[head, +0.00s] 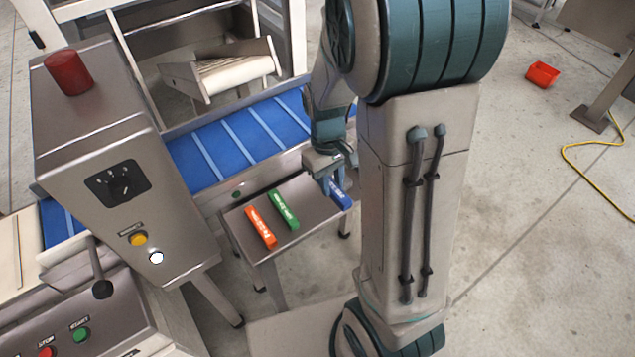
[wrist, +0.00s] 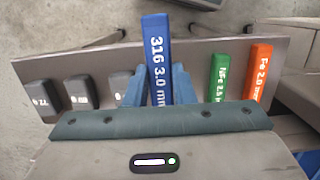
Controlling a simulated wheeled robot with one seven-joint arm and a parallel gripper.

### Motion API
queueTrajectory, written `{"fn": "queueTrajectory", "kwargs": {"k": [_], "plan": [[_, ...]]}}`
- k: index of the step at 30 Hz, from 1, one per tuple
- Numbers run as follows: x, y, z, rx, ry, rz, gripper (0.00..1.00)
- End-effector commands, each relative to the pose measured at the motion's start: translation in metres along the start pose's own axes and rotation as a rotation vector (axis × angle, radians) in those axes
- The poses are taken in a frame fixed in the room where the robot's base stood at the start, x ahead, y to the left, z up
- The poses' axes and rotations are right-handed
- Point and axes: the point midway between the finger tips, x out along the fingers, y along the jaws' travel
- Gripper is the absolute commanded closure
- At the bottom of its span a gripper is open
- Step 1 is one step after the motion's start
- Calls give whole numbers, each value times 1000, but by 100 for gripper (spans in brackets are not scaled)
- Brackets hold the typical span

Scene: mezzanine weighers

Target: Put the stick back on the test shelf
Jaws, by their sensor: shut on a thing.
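The blue stick (wrist: 157,55), marked "316 3.0 mm", stands between the blue fingers of my gripper (wrist: 158,88) in the wrist view. My gripper is shut on it. In the head view the blue stick (head: 342,196) shows at the right end of the small metal test shelf (head: 246,236), partly hidden by my gripper (head: 332,182). In the wrist view its far end reaches past the edge of the shelf (wrist: 203,56). I cannot tell whether the stick touches the shelf.
A green stick (head: 283,209) and an orange stick (head: 262,228) lie side by side on the shelf, left of the blue one. Several dark blocks (wrist: 80,92) show in the wrist view. A blue belt conveyor (head: 235,147) runs behind; a control box (head: 125,170) stands left.

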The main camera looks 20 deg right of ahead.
Motion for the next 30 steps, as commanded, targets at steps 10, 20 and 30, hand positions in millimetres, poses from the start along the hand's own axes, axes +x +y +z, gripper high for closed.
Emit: {"fn": "queueTrajectory", "kwargs": {"k": [10,20,30], "plan": [[25,4,-60,-1,0,0,100],[44,4,-72,-1,-2,0,100],[68,4,-76,-1,1,0,100]]}}
